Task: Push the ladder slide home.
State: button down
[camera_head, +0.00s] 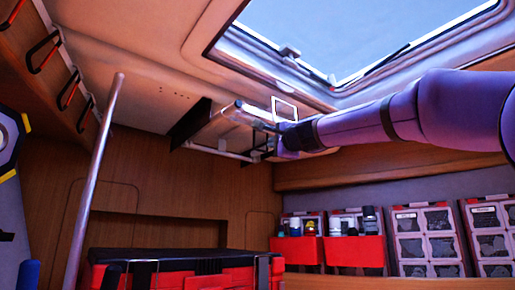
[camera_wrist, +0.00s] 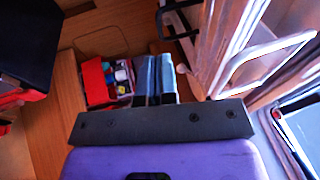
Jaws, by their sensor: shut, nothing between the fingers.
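The ladder slide seems to be the pale, rail-like assembly (camera_head: 238,112) under the ceiling beside the roof hatch, with a white square loop (camera_head: 285,108) at its right end. In the wrist view the pale rails and white loop (camera_wrist: 272,46) stand to the right of my gripper (camera_wrist: 156,60). Its two fingers are together and hold nothing. In the head view my purple arm reaches in from the right, and its end overlaps the assembly's right end. The fingertips are hard to make out there. I cannot tell whether they touch the slide.
A roof hatch (camera_head: 365,40) opens above. A metal pole (camera_head: 92,185) stands at the left. A black-topped red case (camera_head: 180,262) lies below. Red bins with bottles (camera_head: 355,250) line the back wall. A dark bracket (camera_wrist: 178,20) is close beyond my fingers.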

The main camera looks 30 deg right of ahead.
aim_at(256, 148)
jog(key=x, duration=1)
jog(key=shift+w, duration=0.15)
